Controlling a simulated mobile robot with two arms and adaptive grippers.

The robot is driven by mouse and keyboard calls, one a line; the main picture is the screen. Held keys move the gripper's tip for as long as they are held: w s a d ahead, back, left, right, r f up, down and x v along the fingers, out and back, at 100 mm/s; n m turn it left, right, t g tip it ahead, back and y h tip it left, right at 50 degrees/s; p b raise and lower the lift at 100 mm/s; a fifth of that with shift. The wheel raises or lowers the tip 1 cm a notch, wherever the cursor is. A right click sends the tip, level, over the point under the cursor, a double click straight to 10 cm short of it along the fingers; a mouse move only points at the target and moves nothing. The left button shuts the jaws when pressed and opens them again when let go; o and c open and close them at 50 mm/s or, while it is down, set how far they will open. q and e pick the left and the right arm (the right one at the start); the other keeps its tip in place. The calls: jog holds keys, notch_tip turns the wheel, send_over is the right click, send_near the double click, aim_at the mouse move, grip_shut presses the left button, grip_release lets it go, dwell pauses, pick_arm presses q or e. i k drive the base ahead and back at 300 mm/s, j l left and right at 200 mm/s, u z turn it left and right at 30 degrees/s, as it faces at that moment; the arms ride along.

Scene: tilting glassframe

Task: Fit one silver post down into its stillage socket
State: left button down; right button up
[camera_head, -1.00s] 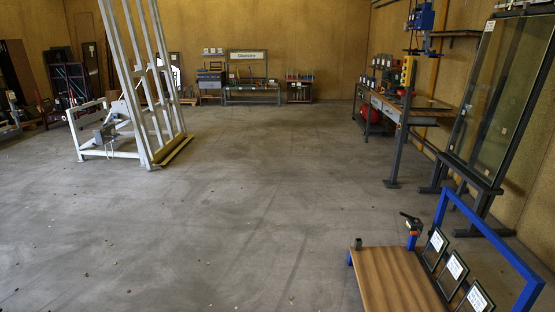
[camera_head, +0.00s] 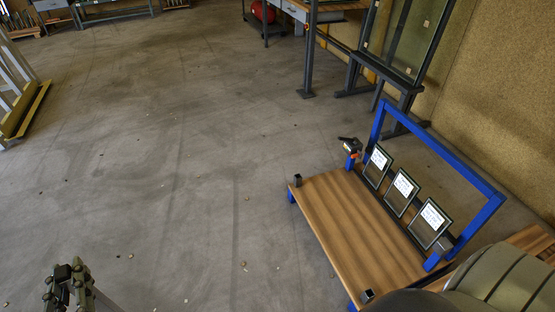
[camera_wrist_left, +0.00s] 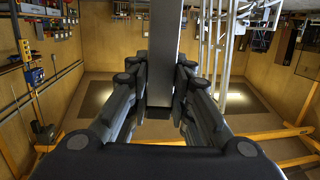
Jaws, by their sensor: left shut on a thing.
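My left gripper (camera_head: 68,287) shows at the bottom left of the head view, over the floor and well left of the stillage. In the left wrist view its fingers (camera_wrist_left: 162,85) are shut on a grey silver post (camera_wrist_left: 166,42), which runs up out of the picture. The stillage has a wooden deck (camera_head: 340,222) and a blue frame. A dark square socket (camera_head: 297,181) stands at its far left corner. Another dark socket (camera_head: 367,295) is at its near edge. My right gripper is not in view.
Several small labelled glass panes (camera_head: 402,188) lean along the stillage's blue rail (camera_head: 440,150). A clamp-like tool (camera_head: 349,146) is at the rail's far end. A tall glass rack (camera_head: 400,50) stands behind. The floor left of the stillage is open.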

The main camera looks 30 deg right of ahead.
aim_at(297, 185)
jog(key=i+j+z, duration=0.1)
jog(key=i+z, duration=0.35)
jog(key=i+j+z, duration=0.3)
jog(key=i+z, duration=0.15)
jog(key=i+j+z, duration=0.5)
